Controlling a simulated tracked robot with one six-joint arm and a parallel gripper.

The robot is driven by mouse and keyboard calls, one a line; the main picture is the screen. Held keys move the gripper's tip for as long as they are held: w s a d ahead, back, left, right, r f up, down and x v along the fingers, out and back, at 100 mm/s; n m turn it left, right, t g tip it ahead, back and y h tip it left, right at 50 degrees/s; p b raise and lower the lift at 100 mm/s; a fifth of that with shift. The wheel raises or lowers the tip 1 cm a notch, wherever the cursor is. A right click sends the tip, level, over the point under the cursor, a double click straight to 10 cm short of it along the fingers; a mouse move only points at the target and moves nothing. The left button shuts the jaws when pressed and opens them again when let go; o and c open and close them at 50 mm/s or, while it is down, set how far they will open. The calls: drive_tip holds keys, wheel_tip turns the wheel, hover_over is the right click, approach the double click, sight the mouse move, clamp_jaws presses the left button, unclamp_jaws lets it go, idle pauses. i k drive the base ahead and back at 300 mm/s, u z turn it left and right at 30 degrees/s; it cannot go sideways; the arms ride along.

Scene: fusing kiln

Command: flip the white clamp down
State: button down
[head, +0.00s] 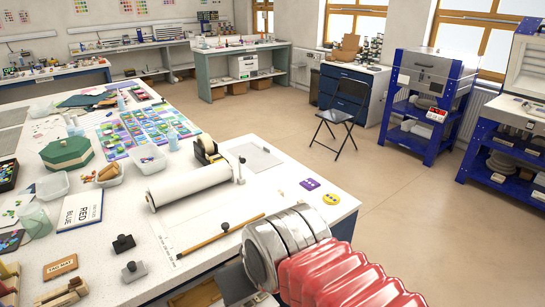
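I cannot pick out the white clamp for certain in the head view. A small pale upright piece (241,170) stands on the near table by the right end of a white roll (189,185); it is too small to tell if it is a clamp. A light grey block with a knob (133,271) sits at the near-left part of the same table. My arm, with a red ribbed sleeve and silver rings, reaches in from the bottom right, over the table's near edge. My gripper is not visible.
The white table (290,176) holds a ruled sheet, a pencil, a black knobbed block (123,244), a green box (66,152) and tubs. Open floor (400,205) lies to the right. A folding chair (336,118) and a closed kiln (432,72) on a blue stand are beyond.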

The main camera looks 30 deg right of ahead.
sight(241, 160)
drive_tip(key=u, duration=0.05)
drive_tip(key=i, duration=1)
drive_tip(key=z, duration=0.1)
